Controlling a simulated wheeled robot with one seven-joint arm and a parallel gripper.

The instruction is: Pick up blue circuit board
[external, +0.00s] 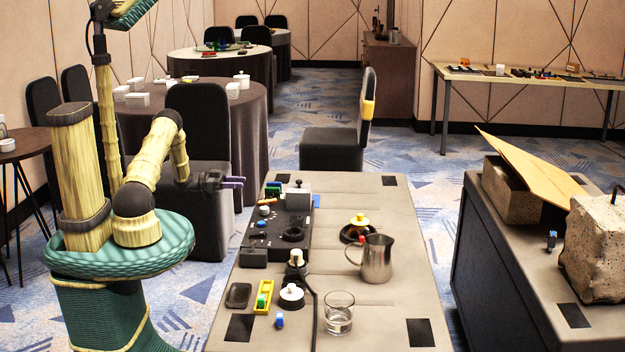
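A flat blue piece (316,201) shows at the right edge of a grey box on the near table. It may be the blue circuit board, but most of it is hidden and I cannot make out any detail. My gripper (236,182), with purple fingers, is held out to the left of the table's far end, apart from everything on it. The fingers are small and seen from the side, so their opening is unclear. Nothing shows between them.
The grey box (298,198) stands beside a black panel (275,232) with knobs. A metal pitcher (377,260), a glass (339,313) and a yellow tray (263,297) share the table. A chair (335,140) stands behind. The table's right far part is clear.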

